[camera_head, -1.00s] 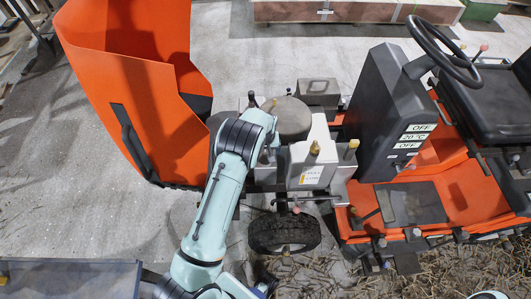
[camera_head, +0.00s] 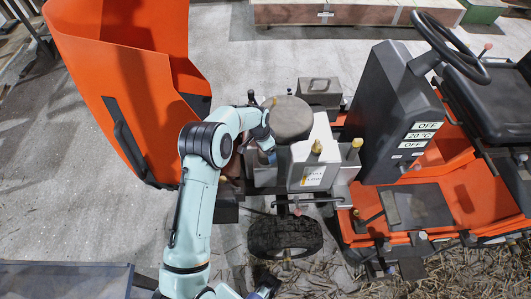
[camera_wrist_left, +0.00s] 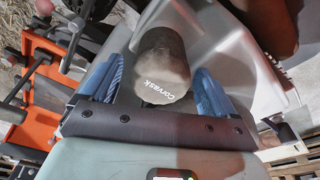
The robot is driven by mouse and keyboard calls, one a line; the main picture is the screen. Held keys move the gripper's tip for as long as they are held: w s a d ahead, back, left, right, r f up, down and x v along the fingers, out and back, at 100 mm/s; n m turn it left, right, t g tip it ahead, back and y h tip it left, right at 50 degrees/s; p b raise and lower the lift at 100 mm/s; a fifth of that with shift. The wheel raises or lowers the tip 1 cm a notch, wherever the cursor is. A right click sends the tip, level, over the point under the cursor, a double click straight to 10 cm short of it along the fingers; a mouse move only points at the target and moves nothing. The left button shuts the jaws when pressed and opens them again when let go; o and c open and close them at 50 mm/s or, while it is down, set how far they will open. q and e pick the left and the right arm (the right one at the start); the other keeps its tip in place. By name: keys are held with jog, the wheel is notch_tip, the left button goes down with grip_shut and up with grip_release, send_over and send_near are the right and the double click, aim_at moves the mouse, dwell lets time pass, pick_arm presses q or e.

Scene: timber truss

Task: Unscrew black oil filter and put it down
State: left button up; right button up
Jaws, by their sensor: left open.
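The oil filter (camera_wrist_left: 163,65) is a dark cylinder with white lettering, seen in the left wrist view. It sits against the grey engine housing. My left gripper (camera_wrist_left: 161,85) is open, with one blue finger on each side of the filter. Narrow gaps seem to show beside it, and I cannot tell whether either finger touches. In the head view my left gripper (camera_head: 268,146) is at the left side of the engine, below a large grey round drum. The filter is hidden there behind my arm and the engine parts.
The orange hood (camera_head: 125,85) stands raised at left, close to my arm. The grey console (camera_head: 392,115), steering wheel (camera_head: 450,55) and orange floor (camera_head: 470,190) are at right. A black tyre (camera_head: 285,236) is below the engine. A dark-framed table (camera_head: 65,280) is at lower left.

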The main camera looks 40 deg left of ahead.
pick_arm(q)
jog(key=m, duration=0.3)
jog(key=shift+a+m+h, duration=0.1)
jog(key=shift+m+h, duration=0.2)
jog(key=m+g, duration=0.1)
jog(key=m, duration=0.5)
jog(key=shift+h, duration=0.3)
jog(key=c, duration=1.5)
jog(key=shift+f+n+b, duration=0.1)
jog(key=shift+n+b, duration=0.25)
jog(key=shift+n, duration=0.85)
jog(key=n+t, duration=0.1)
jog(key=n, duration=0.3)
jog(key=shift+n+y+b, duration=0.4)
jog(key=n, duration=0.4)
jog(key=shift+y, duration=0.3)
